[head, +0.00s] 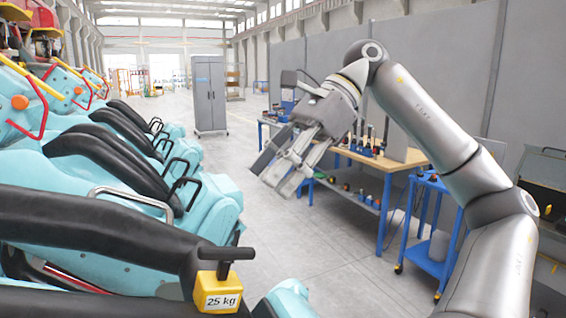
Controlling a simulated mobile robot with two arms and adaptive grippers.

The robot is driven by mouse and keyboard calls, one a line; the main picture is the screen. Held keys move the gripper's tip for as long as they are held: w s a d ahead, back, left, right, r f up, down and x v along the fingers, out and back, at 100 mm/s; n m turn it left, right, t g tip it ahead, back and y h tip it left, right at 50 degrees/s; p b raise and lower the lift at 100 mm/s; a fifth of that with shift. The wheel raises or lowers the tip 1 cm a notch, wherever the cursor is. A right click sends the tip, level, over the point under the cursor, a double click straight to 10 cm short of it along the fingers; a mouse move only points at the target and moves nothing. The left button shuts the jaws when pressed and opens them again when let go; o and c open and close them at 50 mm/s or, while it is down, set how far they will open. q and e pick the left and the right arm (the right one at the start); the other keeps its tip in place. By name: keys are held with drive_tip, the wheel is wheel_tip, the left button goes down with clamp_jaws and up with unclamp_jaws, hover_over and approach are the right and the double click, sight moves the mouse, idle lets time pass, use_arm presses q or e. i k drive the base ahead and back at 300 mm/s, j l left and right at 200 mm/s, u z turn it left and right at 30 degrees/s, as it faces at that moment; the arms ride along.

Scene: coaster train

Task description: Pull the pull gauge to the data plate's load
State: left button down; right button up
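A yellow block with a black T-shaped handle on top, which looks like the pull gauge (218,290), stands at the bottom of the head view, against the black padded restraint (90,232) of the nearest turquoise seat. Its white label reads "25 kg". How it is fixed to the restraint cannot be seen. I cannot make out a separate data plate. My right gripper (276,176) is raised in the middle of the view, above and to the right of the gauge and well apart from it. Its fingers are spread and hold nothing. My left gripper is out of view.
A row of turquoise coaster seats (205,205) with black restraints fills the left side. A wooden-topped workbench (365,160) with tools and a blue cart (425,255) stand at the right. A grey cabinet (209,95) stands further back. The grey floor between is clear.

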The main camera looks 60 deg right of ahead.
sight(219, 292)
drive_tip(key=k+l, duration=0.15)
drive_tip(key=l, duration=0.25)
drive_tip(key=k+l, duration=0.15)
drive_tip(key=l, duration=0.25)
drive_tip(key=k+l, duration=0.15)
drive_tip(key=l, duration=0.25)
drive_tip(key=k+l, duration=0.15)
drive_tip(key=l, duration=0.2)
drive_tip(key=k+l, duration=0.15)
drive_tip(key=l, duration=0.25)
